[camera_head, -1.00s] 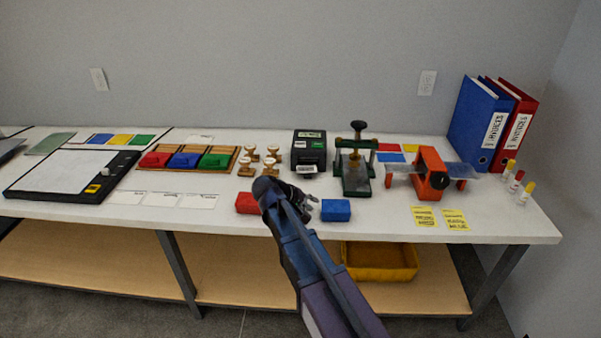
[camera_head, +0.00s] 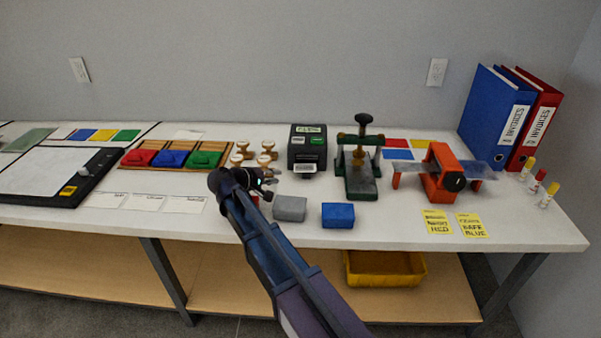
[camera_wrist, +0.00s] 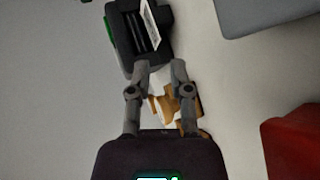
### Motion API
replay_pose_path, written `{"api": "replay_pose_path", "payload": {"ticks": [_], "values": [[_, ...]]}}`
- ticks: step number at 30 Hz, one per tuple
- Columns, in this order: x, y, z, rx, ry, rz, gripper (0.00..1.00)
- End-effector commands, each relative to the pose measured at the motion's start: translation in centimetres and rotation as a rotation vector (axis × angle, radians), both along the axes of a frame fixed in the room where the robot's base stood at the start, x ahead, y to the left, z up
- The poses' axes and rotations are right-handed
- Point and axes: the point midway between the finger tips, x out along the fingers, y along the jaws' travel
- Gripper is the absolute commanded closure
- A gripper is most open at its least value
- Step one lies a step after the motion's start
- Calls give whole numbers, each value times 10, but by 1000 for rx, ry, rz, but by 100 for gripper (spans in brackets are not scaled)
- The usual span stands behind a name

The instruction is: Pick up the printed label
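The black label printer (camera_head: 307,140) stands toward the back of the white table. A white printed label (camera_head: 304,168) sticks out of its front slot. In the wrist view the printer (camera_wrist: 129,38) is just beyond the fingertips, and the label (camera_wrist: 152,28) shows on its right side. My gripper (camera_head: 268,186) is above the table, to the left and in front of the printer. In the wrist view its two fingers (camera_wrist: 161,66) are apart with nothing between them, so it is open and empty.
Wooden stamps (camera_head: 266,158) stand beside the printer, and below the fingers in the wrist view. A grey block (camera_head: 290,208) and a blue block (camera_head: 338,215) lie in front. A red block (camera_wrist: 293,145) is mostly hidden by my arm. A green press (camera_head: 358,180) stands right of the printer.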

Motion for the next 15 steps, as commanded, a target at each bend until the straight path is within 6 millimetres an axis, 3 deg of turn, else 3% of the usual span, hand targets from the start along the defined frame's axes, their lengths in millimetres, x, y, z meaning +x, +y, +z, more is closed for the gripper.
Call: {"api": "replay_pose_path", "payload": {"ticks": [15], "values": [[2,-1,-1,-6,-4,-1,73]]}}
